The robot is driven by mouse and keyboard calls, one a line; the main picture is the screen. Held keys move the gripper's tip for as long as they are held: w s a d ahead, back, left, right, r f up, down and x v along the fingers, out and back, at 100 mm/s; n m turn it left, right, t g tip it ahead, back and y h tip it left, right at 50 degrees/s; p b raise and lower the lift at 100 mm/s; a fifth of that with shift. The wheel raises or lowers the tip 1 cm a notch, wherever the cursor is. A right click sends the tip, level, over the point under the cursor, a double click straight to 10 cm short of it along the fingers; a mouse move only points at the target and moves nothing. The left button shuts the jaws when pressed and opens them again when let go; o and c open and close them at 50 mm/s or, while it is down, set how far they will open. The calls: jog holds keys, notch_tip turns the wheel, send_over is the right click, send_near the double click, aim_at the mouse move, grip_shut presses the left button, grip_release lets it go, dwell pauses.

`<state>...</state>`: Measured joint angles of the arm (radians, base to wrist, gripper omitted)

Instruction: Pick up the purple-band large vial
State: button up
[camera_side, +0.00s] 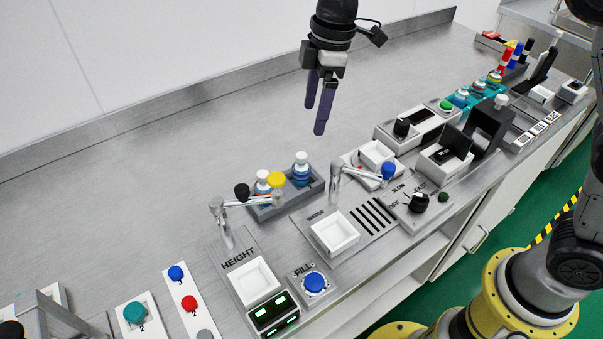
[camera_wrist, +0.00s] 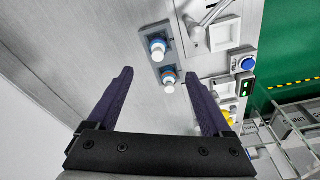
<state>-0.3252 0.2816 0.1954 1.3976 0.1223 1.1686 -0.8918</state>
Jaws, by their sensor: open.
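My gripper (camera_side: 313,118) is open and empty, its two purple fingers pointing down well above the bench. The fingers frame the lower part of the wrist view (camera_wrist: 159,74). A grey rack (camera_side: 318,188) on the bench below holds white-capped vials with blue bodies, one at the right (camera_side: 301,170) and one further left (camera_side: 263,184). In the wrist view, the rack (camera_wrist: 148,32) shows two vials, one with a blue band (camera_wrist: 157,48) and one with blue and reddish bands (camera_wrist: 168,80). I cannot make out a purple band on any vial.
A teal rack (camera_side: 468,108) with more vials is further back right. The bench behind the rack is clear.

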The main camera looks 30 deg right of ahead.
aim_at(303, 155)
jog(key=f, duration=0.2)
jog(key=a+f, duration=0.1)
jog(key=f, duration=0.5)
jog(key=shift+w+a+f, duration=0.3)
jog(key=shift+w+f, duration=0.05)
jog(key=shift+f, duration=0.7)
jog(key=shift+w+a+f, duration=0.15)
jog(key=shift+f, duration=0.75)
jog(key=shift+w+a+f, duration=0.1)
jog(key=shift+w+f, duration=0.05)
jog(key=shift+f, duration=0.7)
grip_shut()
